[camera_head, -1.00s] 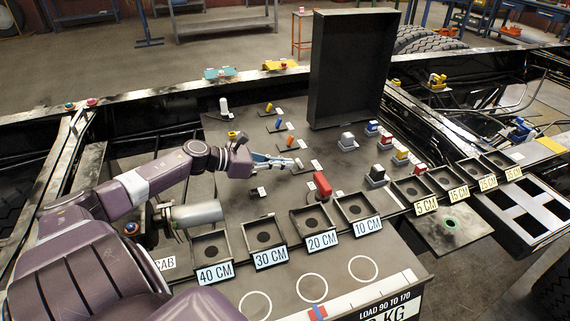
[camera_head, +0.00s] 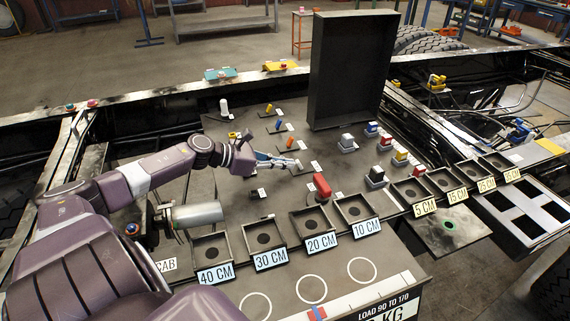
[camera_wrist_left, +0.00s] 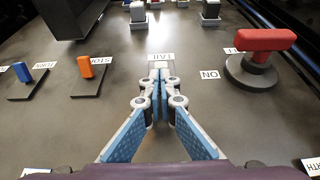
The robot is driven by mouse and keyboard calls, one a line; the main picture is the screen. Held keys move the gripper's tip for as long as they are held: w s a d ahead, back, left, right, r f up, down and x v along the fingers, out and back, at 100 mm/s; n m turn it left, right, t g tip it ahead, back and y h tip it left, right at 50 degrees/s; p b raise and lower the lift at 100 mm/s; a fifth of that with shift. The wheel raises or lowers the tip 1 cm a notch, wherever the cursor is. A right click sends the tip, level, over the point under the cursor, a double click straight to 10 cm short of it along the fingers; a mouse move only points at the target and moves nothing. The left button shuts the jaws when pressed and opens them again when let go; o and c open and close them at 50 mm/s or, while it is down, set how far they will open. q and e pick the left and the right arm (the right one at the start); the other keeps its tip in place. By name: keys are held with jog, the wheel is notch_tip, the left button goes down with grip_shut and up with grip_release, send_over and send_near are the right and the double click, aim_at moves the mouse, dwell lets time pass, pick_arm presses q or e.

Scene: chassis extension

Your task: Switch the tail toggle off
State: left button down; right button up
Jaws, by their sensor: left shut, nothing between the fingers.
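The tail toggle's place is marked by the TAIL label (camera_wrist_left: 160,58), upside down in the wrist view, straight beyond my fingertips. My left gripper (camera_wrist_left: 157,78) is shut and empty, its fingers low over the panel at that spot. The fingers hide the toggle's lever, so I cannot tell which way it leans or whether they touch it. In the head view my left gripper (camera_head: 292,164) is at the near end of the toggle row, beside the small plate of the tail toggle. My right gripper is not in view.
The orange toggle (camera_wrist_left: 85,67) and blue toggle (camera_wrist_left: 22,73) stand to the left in the wrist view. A red handle (camera_wrist_left: 265,40) on a round base stands to the right. A tall black box (camera_head: 350,68) rises behind the panel. Open trays (camera_head: 264,237) line the near side.

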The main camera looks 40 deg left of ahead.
aim_at(297, 161)
pick_arm(q)
jog(key=shift+w+d+r+g+y+p, duration=0.1)
jog(key=shift+w+r+g+y+p, duration=0.15)
jog(key=shift+r+g+y+p, duration=0.35)
jog(key=shift+w+d+r+g+p, duration=0.1)
jog(key=shift+w+r+g+p, duration=0.1)
jog(key=shift+g+p, duration=0.45)
jog(key=shift+w+d+r+g+y+p, duration=0.1)
jog(key=shift+w+g+y+p, duration=0.1)
jog(key=shift+g+p, duration=0.25)
jog(key=shift+w+d+r+g+y+p, duration=0.1)
jog(key=shift+g+y+p, duration=0.15)
jog(key=shift+p, duration=0.3)
jog(key=shift+w+d+r+g+y+p, duration=0.15)
jog(key=shift+w+g+y+p, duration=0.1)
jog(key=shift+g+p, duration=0.4)
jog(key=shift+w+d+f+g+y+p, duration=0.1)
jog(key=shift+d+g+y+p, duration=0.1)
jog(key=shift+g+p, duration=0.35)
jog(key=shift+w+d+r+g+y+p, duration=0.15)
jog(key=shift+w+g+y+p, duration=0.25)
jog(key=shift+g+p, duration=0.25)
jog(key=shift+w, duration=0.1)
jog(key=shift+r, duration=0.2)
jog(key=shift+r+p, duration=0.5)
jog(key=shift+r, duration=0.3)
